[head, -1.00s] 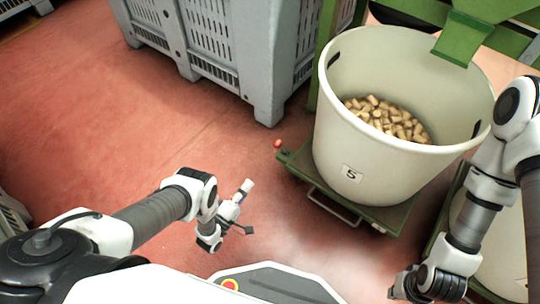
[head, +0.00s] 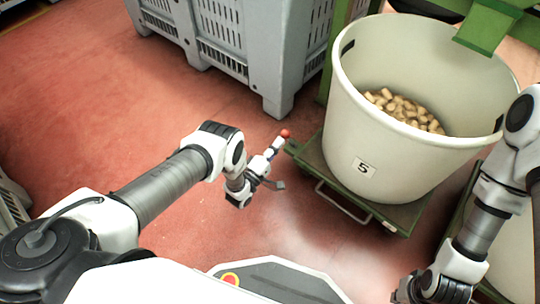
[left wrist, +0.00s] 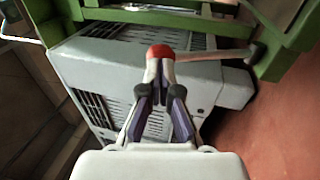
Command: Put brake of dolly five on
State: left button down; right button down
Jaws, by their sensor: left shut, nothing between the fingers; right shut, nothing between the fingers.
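Dolly five is a green dolly (head: 403,215) under a cream tub (head: 400,165) marked with a "5" label (head: 363,167). Its brake lever ends in a red knob (head: 285,133) at the dolly's left corner. In the left wrist view the red knob (left wrist: 160,52) is right at the fingertips, with its lever (left wrist: 215,55) running to the right. My left gripper (head: 275,147) is shut and empty, its tips at the knob; whether they touch I cannot tell. My right gripper (head: 425,298) is at the bottom right, its fingers cut off by the frame edge.
Cork stoppers (head: 405,108) lie in the tub. A grey slatted crate (head: 225,40) stands behind, left of the dolly. A green chute (head: 485,28) hangs over the tub. Another pale tub (head: 510,250) stands at the right. The red floor (head: 100,95) at left is clear.

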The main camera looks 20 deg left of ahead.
pick_arm(q)
jog(key=shift+w+r, duration=0.1)
jog(key=shift+w, duration=0.05)
jog(key=r+g+p, duration=0.1)
jog(key=w+g+p, duration=0.1)
jog(key=shift+w+d+r+y+p, duration=0.1)
jog(key=shift+d+r+y+p, duration=0.2)
jog(key=shift+r+y, duration=0.1)
jog(key=shift+w+g+p, duration=0.25)
jog(key=shift+g+p, duration=0.1)
jog(key=shift+g, duration=0.15)
jog(key=shift+g+y, duration=0.4)
jog(key=shift+g, duration=0.5)
jog(key=w, duration=0.1)
jog(key=w+d+r+p, duration=0.1)
jog(key=w, duration=0.1)
jog(key=shift+w+d+r, duration=0.25)
jog(key=shift+w+r, duration=0.15)
jog(key=w+d+g+y+b, duration=0.1)
jog(key=w+d+g, duration=0.1)
jog(key=w, duration=0.4)
jog(key=shift+w+d+g+b, duration=0.15)
jog(key=shift+w+g+b, duration=0.15)
jog(key=shift+g, duration=0.6)
jog(key=shift+w+r, duration=0.1)
jog(key=shift+r, duration=0.1)
